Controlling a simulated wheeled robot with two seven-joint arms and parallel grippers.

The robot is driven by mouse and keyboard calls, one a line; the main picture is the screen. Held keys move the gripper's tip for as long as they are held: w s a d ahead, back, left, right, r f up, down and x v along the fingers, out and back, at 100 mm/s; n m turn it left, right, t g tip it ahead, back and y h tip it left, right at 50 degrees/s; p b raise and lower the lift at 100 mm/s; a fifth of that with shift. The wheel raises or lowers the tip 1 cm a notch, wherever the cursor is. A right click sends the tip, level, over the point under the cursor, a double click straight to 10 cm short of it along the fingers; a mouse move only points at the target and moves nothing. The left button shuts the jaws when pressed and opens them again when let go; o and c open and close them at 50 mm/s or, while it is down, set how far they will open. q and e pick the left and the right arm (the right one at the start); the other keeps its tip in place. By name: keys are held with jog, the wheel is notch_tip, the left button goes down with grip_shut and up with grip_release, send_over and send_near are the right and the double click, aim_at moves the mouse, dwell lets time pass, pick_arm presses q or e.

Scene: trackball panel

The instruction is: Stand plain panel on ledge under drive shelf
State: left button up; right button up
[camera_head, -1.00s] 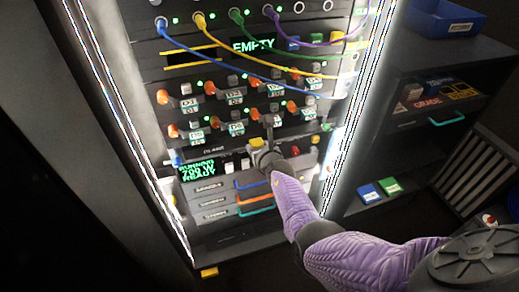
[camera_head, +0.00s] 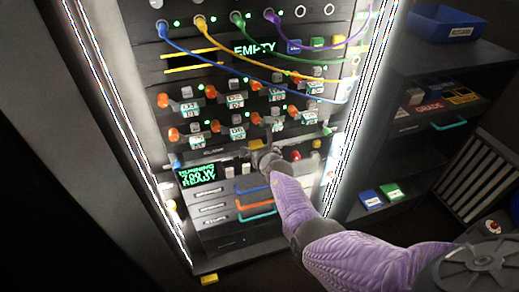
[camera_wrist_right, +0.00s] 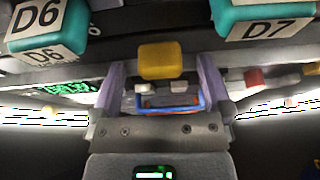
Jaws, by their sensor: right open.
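The drive shelf in the rack carries orange-handled drives with teal labels (camera_head: 236,133); labels D6 (camera_wrist_right: 45,18) and D7 (camera_wrist_right: 268,28) show close in the right wrist view. A dark ledge strip (camera_head: 214,154) runs under the drives. A yellow block (camera_head: 256,145) is at this strip; the wrist view shows it (camera_wrist_right: 160,60) between and beyond my right fingertips. My right gripper (camera_head: 265,152) is open in front of the strip, its two purple fingers (camera_wrist_right: 160,82) apart with nothing clearly held. I cannot make out a plain panel. My left gripper is out of view.
Below are a green display (camera_head: 197,174) and drawers with blue, orange and teal handles (camera_head: 257,213). Coloured cables (camera_head: 205,53) hang above. At right stand a shelf unit with a blue bin (camera_head: 446,22) and a slatted panel (camera_head: 478,178). Bright strips edge the rack.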

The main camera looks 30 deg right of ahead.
jog(key=p, duration=0.9)
send_near(256, 142)
jog(key=s, duration=0.2)
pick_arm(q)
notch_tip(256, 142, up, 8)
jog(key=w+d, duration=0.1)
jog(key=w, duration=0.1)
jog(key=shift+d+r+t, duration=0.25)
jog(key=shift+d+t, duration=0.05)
pick_arm(e)
jog(key=shift+s+a+f, duration=0.2)
jog(key=shift+a, duration=0.15)
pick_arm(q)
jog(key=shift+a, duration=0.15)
